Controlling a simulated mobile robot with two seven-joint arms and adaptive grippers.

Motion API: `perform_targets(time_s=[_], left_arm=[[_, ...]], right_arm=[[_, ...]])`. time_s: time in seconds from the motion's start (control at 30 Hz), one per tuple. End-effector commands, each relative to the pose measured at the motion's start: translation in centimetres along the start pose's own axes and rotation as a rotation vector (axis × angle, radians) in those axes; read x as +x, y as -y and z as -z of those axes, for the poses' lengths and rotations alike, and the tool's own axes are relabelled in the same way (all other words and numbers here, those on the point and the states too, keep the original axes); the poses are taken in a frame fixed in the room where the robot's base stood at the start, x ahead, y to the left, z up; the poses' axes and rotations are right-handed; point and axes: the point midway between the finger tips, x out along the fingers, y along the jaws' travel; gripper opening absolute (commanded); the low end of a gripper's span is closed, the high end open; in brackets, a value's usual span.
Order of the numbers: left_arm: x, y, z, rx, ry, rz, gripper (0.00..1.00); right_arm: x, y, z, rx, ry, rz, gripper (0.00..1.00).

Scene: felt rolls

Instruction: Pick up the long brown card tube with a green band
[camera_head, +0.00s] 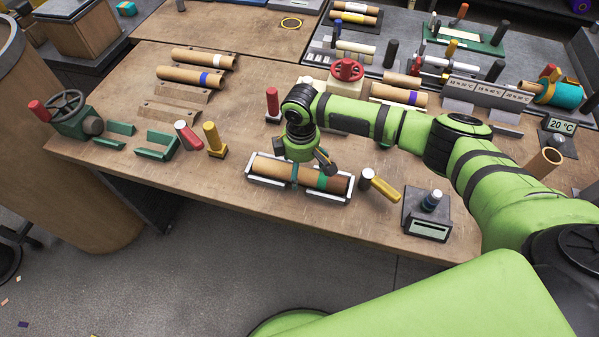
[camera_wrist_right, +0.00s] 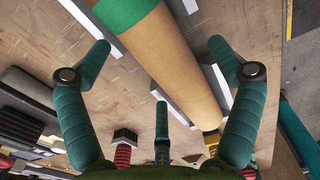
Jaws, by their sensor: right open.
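The long brown card tube with a green band (camera_head: 272,168) lies in a white cradle (camera_head: 262,187) near the front edge of the table. Its green band shows right of its middle. My right gripper (camera_head: 309,169) is over the tube, its fingers hiding part of it. In the right wrist view the tube (camera_wrist_right: 178,70) runs diagonally between the spread teal fingers of the gripper (camera_wrist_right: 158,45), its green band (camera_wrist_right: 120,12) at the top. The gripper is open and holds nothing. I cannot tell how far the fingertips are above the tube. My left gripper is not in view.
Other tubes (camera_head: 189,76) lie farther back. Bare tabletop lies left of the cradle.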

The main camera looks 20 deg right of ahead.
Motion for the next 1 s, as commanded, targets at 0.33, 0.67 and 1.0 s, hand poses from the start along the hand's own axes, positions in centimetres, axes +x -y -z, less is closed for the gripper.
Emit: perform_targets(time_s=[0.33,0.67,1.0], left_arm=[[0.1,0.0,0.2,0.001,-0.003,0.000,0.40],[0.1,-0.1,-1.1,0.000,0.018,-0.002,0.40],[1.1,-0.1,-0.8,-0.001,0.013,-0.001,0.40]], right_arm=[[0.0,0.0,0.0,0.000,0.000,0.000,0.11],[-0.1,0.1,0.0,0.000,0.000,0.001,0.10],[-3.8,-0.1,0.1,0.000,-0.005,-0.003,0.10]])
